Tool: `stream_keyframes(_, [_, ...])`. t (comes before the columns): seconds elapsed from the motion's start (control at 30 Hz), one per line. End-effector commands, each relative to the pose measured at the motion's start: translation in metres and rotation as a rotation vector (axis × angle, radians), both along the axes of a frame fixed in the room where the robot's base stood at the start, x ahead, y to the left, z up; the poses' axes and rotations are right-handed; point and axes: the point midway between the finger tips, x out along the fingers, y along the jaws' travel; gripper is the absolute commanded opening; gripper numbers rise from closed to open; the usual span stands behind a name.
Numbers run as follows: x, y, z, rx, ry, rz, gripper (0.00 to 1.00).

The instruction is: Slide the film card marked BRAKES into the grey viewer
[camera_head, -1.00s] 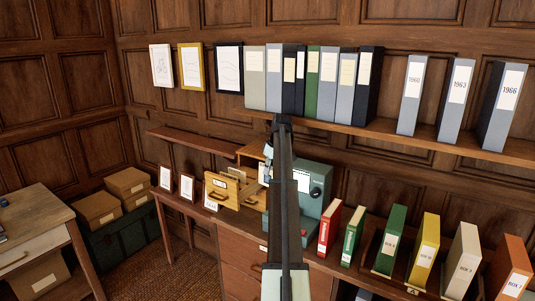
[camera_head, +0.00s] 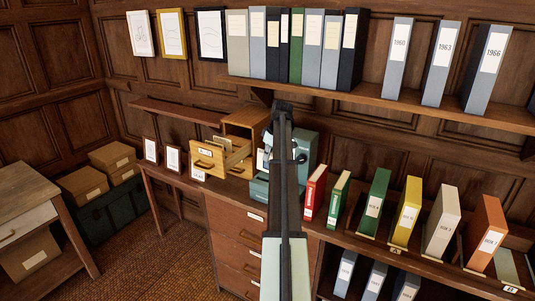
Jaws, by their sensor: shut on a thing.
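The grey viewer (camera_head: 308,145) is a blue-grey box with a dark round knob on the desk, partly behind my arm. Its low front part (camera_head: 259,188) shows left of the arm. My gripper (camera_head: 267,145) is mostly hidden behind my own arm, and only a dark edge shows. A small white card (camera_head: 262,160) shows just below that edge, in front of the viewer, and seems held in the jaws. Any marking on it is too small to read. I cannot tell whether it touches the viewer.
A wooden card box (camera_head: 245,121) with its drawer (camera_head: 208,160) pulled out stands left of the viewer. Small framed cards (camera_head: 173,158) stand farther left. A red binder (camera_head: 315,192) and several coloured ones stand to the right. A shelf (camera_head: 400,95) with folders runs above.

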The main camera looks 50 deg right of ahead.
Motion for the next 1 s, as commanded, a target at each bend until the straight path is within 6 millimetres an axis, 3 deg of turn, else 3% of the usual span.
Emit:
stream_keyframes(0.6, [0.000,0.000,-0.057,0.000,0.000,-0.001,0.00])
stream_keyframes(1.0, [0.000,0.000,-0.067,0.001,0.000,-0.001,0.00])
